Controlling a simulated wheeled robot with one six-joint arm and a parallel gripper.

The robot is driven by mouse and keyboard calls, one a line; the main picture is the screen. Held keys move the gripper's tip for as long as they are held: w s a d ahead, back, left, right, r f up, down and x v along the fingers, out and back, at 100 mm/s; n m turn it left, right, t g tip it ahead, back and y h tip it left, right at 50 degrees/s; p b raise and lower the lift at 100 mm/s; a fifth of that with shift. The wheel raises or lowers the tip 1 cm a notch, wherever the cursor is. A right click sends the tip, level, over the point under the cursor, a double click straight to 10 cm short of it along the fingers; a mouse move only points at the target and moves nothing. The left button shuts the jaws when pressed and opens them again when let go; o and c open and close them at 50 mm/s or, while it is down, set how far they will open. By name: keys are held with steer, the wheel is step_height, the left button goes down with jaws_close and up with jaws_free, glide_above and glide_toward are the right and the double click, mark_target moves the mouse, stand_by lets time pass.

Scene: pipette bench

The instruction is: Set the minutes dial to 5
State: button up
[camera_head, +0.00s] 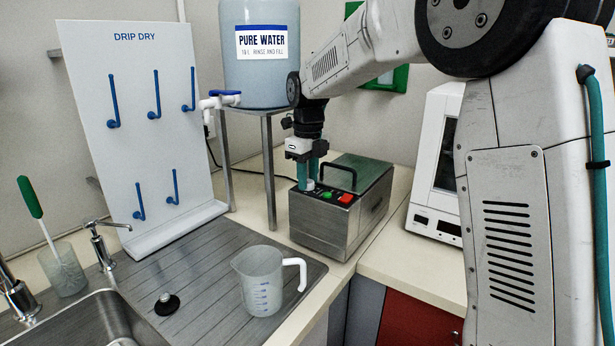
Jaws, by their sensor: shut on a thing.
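A steel box-shaped machine (330,222) with a green lid and black handle stands on the counter at the centre. Its top front has a small pale dial (310,184), a green button (326,195) and a red button (346,198). My gripper (309,180) points straight down with its teal fingers shut on the dial. The fingers partly cover the dial, and its markings and setting are too small to read.
A clear measuring jug (262,282) with a white handle stands on the grooved drainboard (205,290), near a black stopper (166,304). A water tank (262,75) stands on a metal stand behind. A drip-dry pegboard (135,160) is at left, and a white device (437,165) at right.

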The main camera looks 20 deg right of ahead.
stand_by(0.4)
steer(key=o, duration=1)
steer(key=shift+c, duration=0.2)
